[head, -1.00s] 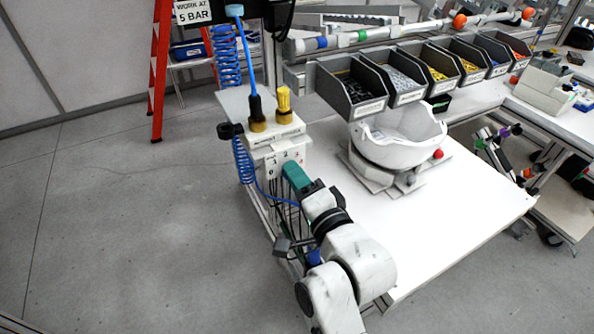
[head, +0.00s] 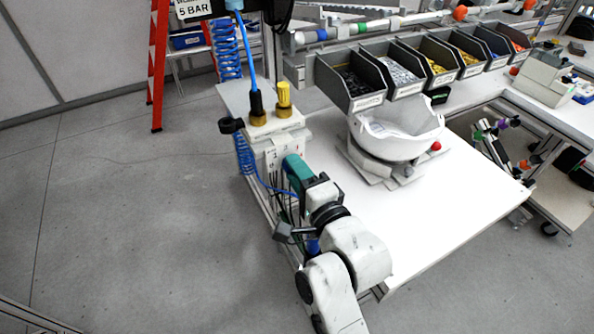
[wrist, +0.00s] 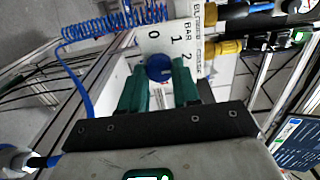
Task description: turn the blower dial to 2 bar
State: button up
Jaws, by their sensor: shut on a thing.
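The round blue blower dial (wrist: 159,67) sits on a white plate (wrist: 175,38) marked BAR with 0, 1 and 2, in the wrist view. My gripper (wrist: 160,82) has its two green fingers on either side of the dial and is shut on it. Which number the dial points to cannot be made out. In the head view my gripper (head: 296,170) is at the front of the white blower unit (head: 264,136), beside the bench's left edge. The fingers hide the dial there.
Yellow and black fittings (head: 284,98) stand on the unit's top, with a coiled blue hose (head: 226,48) behind. A white helmet shell (head: 398,135) rests on a stand on the white bench (head: 420,225). Parts bins (head: 348,82) line the back. Floor at left is clear.

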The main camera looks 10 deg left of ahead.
jog(key=o, duration=1.1)
jog(key=shift+c, duration=0.2)
jog(key=b+v, duration=0.2)
jog(key=v, duration=0.9)
jog(key=shift+w, duration=0.15)
